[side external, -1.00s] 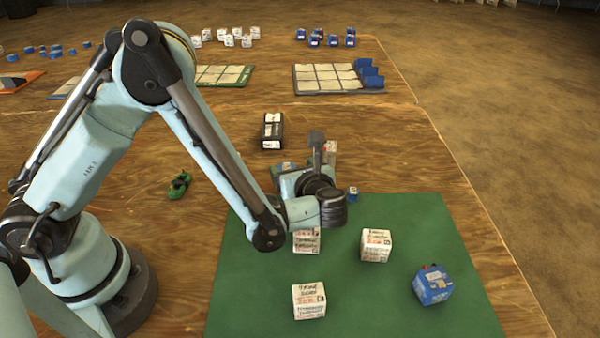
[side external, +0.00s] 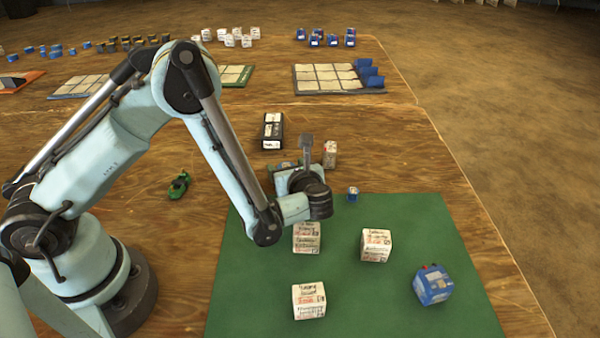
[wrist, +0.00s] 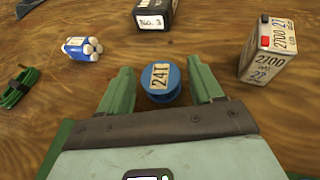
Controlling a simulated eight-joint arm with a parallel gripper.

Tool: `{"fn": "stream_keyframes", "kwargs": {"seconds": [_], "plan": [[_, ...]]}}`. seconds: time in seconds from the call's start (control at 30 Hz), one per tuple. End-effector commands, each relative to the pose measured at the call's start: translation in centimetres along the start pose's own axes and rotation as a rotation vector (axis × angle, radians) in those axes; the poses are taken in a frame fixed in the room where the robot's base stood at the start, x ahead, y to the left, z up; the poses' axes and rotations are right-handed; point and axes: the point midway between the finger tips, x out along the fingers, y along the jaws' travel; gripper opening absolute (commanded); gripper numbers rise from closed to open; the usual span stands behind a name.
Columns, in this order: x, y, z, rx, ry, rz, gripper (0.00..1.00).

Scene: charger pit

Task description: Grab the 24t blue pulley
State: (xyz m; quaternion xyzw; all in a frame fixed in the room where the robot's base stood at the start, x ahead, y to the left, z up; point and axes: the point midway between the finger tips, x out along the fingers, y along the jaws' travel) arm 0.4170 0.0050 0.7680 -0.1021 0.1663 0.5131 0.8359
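The blue pulley (wrist: 171,93), a round part with a "24T" label on top, sits on the wooden table in the wrist view. My gripper (wrist: 158,68) is open. Its two green fingers stand on either side of the pulley, with a narrow gap showing on each side. Whether the fingertips are down at pulley height is hard to tell. In the side external view my wrist is low over the table by the mat's back edge, and the pulley is hidden there.
A black "No. 3" box (wrist: 155,18) stands beyond the pulley, a grey "2700" battery (wrist: 266,66) to the right. A blue-white cell pack (wrist: 75,49) and green cable coil (wrist: 18,90) lie left. The green mat (side external: 255,300) holds several white boxes and a blue battery (side external: 433,287).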

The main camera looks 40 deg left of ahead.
Motion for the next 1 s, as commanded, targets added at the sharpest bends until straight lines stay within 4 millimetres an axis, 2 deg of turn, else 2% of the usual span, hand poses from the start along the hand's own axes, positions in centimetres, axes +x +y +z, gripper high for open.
{"fn": "stream_keyframes", "kwargs": {"seconds": [0.03,0.3,0.33,0.73,1.0], "plan": [[0.0,0.0,0.0,0.000,0.000,0.000,0.57],[0.0,0.0,0.0,0.000,0.000,0.000,0.16],[0.0,0.0,0.0,0.000,0.000,0.000,0.14],[-0.2,0.0,0.5,0.000,0.000,0.000,0.14],[-1.2,0.0,3.0,0.000,0.000,0.000,0.14]]}}
